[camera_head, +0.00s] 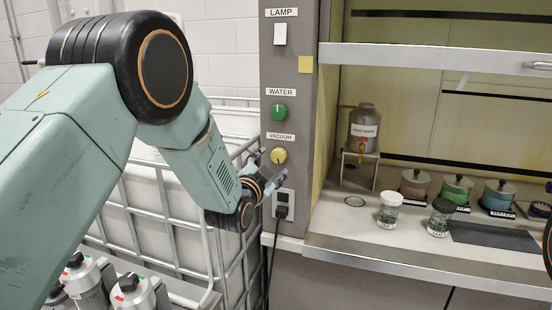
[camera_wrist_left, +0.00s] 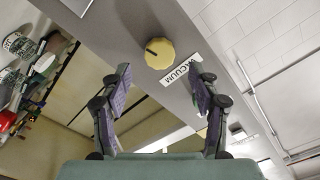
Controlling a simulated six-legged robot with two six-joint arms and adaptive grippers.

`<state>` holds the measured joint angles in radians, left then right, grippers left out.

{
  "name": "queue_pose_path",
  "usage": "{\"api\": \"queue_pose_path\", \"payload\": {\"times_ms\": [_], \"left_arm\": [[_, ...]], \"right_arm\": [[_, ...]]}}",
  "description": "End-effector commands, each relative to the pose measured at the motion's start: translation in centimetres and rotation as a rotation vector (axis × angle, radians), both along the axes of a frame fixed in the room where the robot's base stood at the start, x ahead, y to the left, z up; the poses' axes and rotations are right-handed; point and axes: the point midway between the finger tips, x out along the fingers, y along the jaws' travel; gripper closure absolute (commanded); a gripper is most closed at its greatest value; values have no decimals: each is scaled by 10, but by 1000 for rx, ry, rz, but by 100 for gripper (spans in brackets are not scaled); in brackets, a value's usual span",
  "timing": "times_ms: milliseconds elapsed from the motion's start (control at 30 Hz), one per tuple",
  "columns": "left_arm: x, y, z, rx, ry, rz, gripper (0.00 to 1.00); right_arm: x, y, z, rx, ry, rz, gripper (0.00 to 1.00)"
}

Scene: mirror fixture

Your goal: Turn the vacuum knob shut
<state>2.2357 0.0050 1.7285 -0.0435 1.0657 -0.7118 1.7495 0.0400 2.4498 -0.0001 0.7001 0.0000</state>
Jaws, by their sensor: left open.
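The yellow vacuum knob (camera_head: 278,156) is on the grey post under the VACUUM label (camera_head: 281,137). In the left wrist view, the round knob (camera_wrist_left: 159,53) shows a dark pointer mark at its left edge. The VACUUM label (camera_wrist_left: 181,71) lies beside it. My left gripper (camera_head: 267,168) is at the post close by the knob, at its lower left in the head view. In the left wrist view, my left gripper (camera_wrist_left: 160,88) has its purple-padded fingers apart, with nothing between them. The knob lies beyond the fingertips, about centred between them; contact does not show.
The green water knob (camera_head: 279,112) and white lamp switch (camera_head: 280,34) sit above. A socket with a black plug (camera_head: 282,212) is below. A caged white tank (camera_head: 150,205) stands left.

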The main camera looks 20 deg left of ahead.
Motion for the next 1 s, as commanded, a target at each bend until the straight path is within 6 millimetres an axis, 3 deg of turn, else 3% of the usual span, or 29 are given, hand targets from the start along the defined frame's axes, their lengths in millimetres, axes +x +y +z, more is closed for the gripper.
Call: {"api": "queue_pose_path", "payload": {"times_ms": [333, 767, 1000], "left_arm": [[39, -1, 0, -1, 1, 0, 38], [46, -2, -1, -1, 3, 0, 38], [46, -2, 0, -2, 1, 0, 56]], "right_arm": [[0, 0, 5, 0, 0, 0, 60], [0, 0, 6, 0, 0, 0, 60], [0, 0, 6, 0, 0, 0, 60]]}}
